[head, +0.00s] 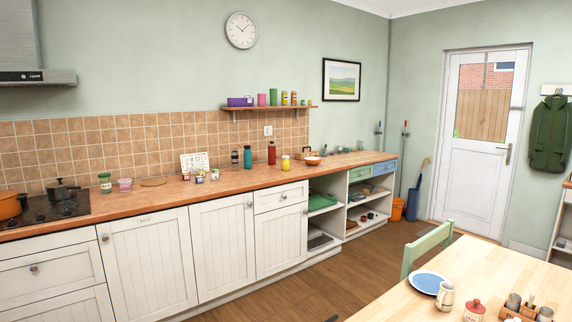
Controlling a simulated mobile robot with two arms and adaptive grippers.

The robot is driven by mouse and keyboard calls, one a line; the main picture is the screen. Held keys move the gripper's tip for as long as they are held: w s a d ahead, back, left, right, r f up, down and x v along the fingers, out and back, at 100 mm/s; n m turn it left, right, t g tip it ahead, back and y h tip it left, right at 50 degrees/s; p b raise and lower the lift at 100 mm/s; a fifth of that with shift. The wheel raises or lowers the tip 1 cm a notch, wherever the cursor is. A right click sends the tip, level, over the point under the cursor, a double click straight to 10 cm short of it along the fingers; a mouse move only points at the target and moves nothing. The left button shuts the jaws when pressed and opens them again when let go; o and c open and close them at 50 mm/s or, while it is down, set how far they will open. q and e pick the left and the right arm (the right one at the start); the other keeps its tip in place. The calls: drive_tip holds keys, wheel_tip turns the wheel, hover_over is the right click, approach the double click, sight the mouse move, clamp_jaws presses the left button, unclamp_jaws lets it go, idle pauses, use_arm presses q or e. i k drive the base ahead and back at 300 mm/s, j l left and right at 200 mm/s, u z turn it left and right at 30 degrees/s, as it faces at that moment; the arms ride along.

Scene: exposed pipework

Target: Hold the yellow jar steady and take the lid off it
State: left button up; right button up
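A yellow jar (285,164) stands upright on the wooden counter, right of the middle of its length, in the head view. Its top looks paler than its body and seems to be a lid, but it is too small to be sure. Neither of my grippers is in view, and nothing is touching the jar.
A red bottle (272,153) stands just left of the jar, with teal and dark bottles beyond. An orange bowl (313,161) and a pan are to its right. The counter front (245,185) is clear. A dining table (420,305) and green chair (428,243) stand at lower right.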

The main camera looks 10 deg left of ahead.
sight(285, 163)
drive_tip(key=i+j+u, duration=0.4)
drive_tip(key=j, duration=0.2)
drive_tip(key=i+j+u, duration=0.8)
drive_tip(key=i, duration=0.3)
drive_tip(key=i+z, duration=0.4)
drive_tip(key=i, duration=0.2)
drive_tip(key=i+j+z, duration=0.35)
drive_tip(key=i, duration=0.2)
drive_tip(key=i+l+z, duration=0.2)
drive_tip(key=z, duration=0.2)
drive_tip(key=i+l+z, duration=0.1)
drive_tip(key=i+z, duration=0.95)
drive_tip(key=z, duration=0.15)
